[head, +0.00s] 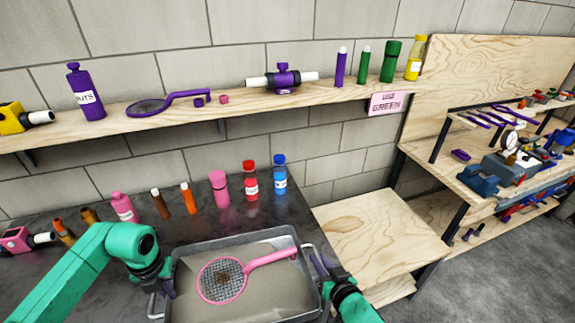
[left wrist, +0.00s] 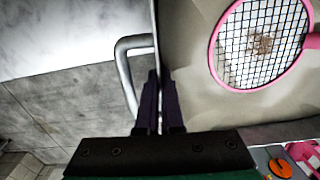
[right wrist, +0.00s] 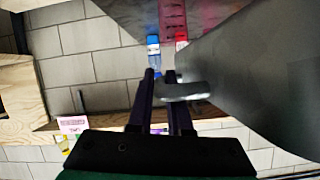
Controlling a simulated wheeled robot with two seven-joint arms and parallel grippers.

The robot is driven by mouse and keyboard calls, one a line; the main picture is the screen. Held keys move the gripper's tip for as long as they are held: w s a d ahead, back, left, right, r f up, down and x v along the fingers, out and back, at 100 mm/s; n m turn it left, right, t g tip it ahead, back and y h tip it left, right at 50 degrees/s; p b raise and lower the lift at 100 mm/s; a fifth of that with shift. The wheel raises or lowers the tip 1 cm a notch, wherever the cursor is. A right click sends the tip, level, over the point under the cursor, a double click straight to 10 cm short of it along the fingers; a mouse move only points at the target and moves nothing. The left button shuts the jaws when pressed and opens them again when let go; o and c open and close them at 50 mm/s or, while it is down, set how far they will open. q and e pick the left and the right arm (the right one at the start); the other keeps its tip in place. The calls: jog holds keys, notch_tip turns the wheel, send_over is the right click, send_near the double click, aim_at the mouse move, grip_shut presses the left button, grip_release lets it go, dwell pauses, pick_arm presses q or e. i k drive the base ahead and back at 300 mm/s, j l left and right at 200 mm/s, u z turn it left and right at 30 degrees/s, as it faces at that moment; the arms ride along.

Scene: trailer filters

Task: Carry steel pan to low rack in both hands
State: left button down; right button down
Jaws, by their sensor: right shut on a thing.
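The steel pan (head: 184,268) is a grey rectangular tray with a loop handle at each end and a sandy-coloured floor. It is at the front of the dark counter; I cannot tell whether it touches it. A pink-rimmed strainer (head: 222,280) with a brown patch on its mesh lies inside. My right gripper (head: 318,266) is shut on the right handle, which shows in the right wrist view (right wrist: 185,90). My left gripper (head: 166,284) is at the left handle (left wrist: 126,68); its fingers are close together by the rim, their grip unclear. A low plywood rack (head: 375,228) stands right of the counter.
Several bottles and tubes, including a pink bottle (head: 219,190), stand along the back of the counter (head: 90,215). A wall shelf (head: 215,105) above holds more items. A workbench (head: 450,180) with tools is at right. The low rack's top is bare.

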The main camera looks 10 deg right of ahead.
aim_at(375, 236)
jog(key=l+u, duration=0.1)
jog(key=l, duration=2.15)
jog(key=i+l, duration=0.1)
jog(key=l, duration=0.25)
jog(key=i+l, duration=0.1)
jog(key=l, duration=0.3)
jog(key=i+l, duration=0.1)
jog(key=l, duration=0.25)
jog(key=i+l+u, duration=0.1)
jog(key=i, duration=0.45)
jog(key=l, duration=0.1)
